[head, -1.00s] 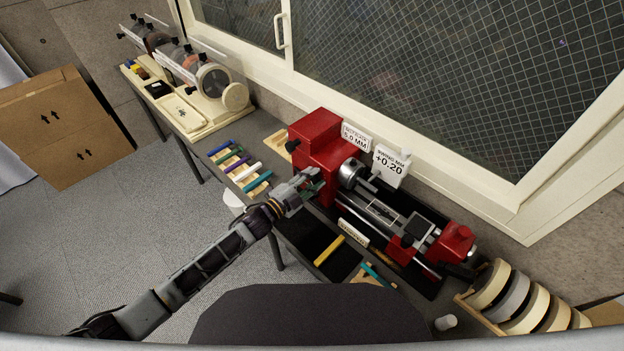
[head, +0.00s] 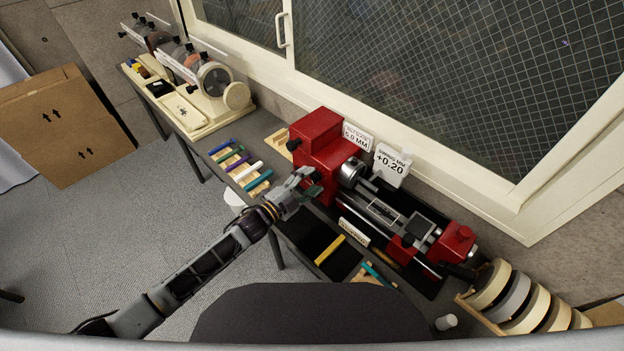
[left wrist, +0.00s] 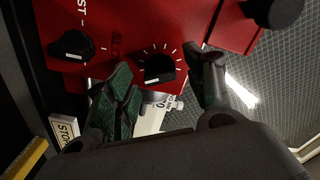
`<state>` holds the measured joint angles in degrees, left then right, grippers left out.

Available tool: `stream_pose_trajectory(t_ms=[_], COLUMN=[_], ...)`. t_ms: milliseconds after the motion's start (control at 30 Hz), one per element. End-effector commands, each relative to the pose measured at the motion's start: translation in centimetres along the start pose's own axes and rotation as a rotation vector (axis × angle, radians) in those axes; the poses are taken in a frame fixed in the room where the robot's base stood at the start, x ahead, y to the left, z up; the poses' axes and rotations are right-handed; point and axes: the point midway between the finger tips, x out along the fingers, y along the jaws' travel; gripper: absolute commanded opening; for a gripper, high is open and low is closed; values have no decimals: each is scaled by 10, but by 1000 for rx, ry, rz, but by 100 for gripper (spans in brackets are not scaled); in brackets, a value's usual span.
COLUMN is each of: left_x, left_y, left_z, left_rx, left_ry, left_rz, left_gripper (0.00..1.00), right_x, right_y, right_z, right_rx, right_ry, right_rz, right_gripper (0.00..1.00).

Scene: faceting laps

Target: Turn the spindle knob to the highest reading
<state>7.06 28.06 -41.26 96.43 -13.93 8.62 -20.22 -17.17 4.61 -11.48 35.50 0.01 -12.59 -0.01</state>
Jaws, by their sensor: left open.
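The red lathe (head: 318,127) stands on the dark bench, its red headstock at the left end. In the left wrist view the red panel (left wrist: 140,22) carries a black dial knob (left wrist: 158,68) with a pale mark and white ticks fanned around it. A second black knob (left wrist: 72,47) sits to its left, beside partly cut lettering ending in "ST". I cannot read which label names the spindle. My left gripper (head: 314,182) is open at the headstock's front. Its green-padded fingers (left wrist: 160,88) stand on either side of the dial knob; contact is unclear. My right gripper is not in view.
Signs (head: 391,164) reading "+0.20" and "5.0 MM" stand behind the lathe. Coloured sticks (head: 240,165) lie left of the headstock. A black tray (head: 312,237) with a yellow stick is in front. Wheels in a wooden rack (head: 515,300) are at right.

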Motion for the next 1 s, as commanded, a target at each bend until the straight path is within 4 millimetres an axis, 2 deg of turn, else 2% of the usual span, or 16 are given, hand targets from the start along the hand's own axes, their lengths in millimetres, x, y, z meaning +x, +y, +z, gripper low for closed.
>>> stream_pose_trajectory(t_ms=[500,1000], left_x=[-51,-93], left_y=[1,1], left_z=[0,0], left_rx=[0,-1], left_ry=[0,-1], left_rz=[2,2], left_gripper=[54,54], right_x=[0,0], right_y=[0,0], right_z=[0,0], right_rx=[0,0], right_ry=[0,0], right_rz=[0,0], right_gripper=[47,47])
